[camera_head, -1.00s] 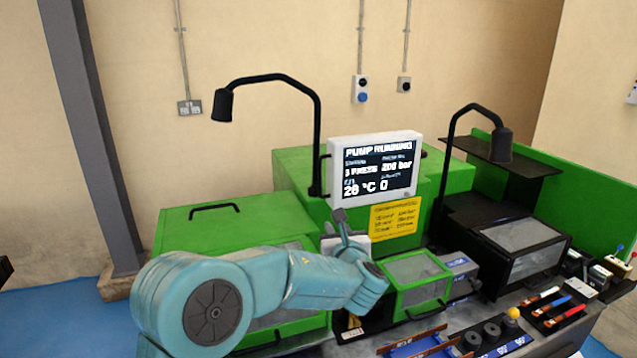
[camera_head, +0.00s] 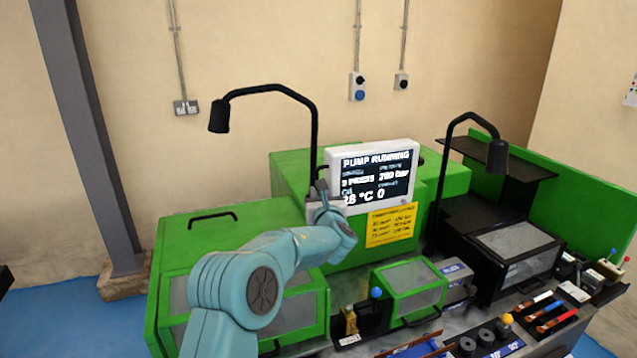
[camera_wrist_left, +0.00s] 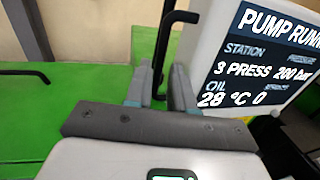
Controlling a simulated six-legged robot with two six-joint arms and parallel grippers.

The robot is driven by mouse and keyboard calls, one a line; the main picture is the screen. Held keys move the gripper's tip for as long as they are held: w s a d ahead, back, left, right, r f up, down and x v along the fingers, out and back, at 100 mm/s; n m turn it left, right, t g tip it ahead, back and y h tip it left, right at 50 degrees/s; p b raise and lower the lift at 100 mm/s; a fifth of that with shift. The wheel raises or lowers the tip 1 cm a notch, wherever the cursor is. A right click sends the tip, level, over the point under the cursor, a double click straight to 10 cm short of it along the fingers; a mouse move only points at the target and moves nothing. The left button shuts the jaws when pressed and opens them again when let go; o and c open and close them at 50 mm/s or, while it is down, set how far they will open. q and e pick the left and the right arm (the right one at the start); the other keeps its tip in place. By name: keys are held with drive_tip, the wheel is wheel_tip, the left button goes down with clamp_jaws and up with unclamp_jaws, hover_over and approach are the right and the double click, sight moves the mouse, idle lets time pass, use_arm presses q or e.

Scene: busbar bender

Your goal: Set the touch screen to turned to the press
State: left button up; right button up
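The touch screen (camera_head: 374,174) is a white-framed display on the green machine, reading "PUMP RUNNING", "3 PRESS" and "200 bar". It faces roughly toward me. In the left wrist view the screen (camera_wrist_left: 262,62) fills the upper right. A black bar handle (camera_wrist_left: 166,45) stands along its left side. My left gripper (camera_head: 320,190) is at the screen's lower left corner. In the wrist view its two fingers (camera_wrist_left: 161,88) are apart, with the lower part of the bar between them; I cannot tell whether they touch it. My right gripper is out of view.
Two black lamp arms rise beside the screen, the left one (camera_head: 315,130) close to my gripper. A yellow label (camera_head: 391,226) sits below the screen. A green guard box (camera_head: 409,287) and several tools stand on the bench at the front right.

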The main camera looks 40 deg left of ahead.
use_arm(q)
drive_tip(key=shift+p+x, duration=0.35)
drive_tip(key=shift+x, duration=0.9)
drive_tip(key=shift+s+d+r, duration=0.1)
drive_tip(key=shift+c, duration=1.3)
clamp_jaws()
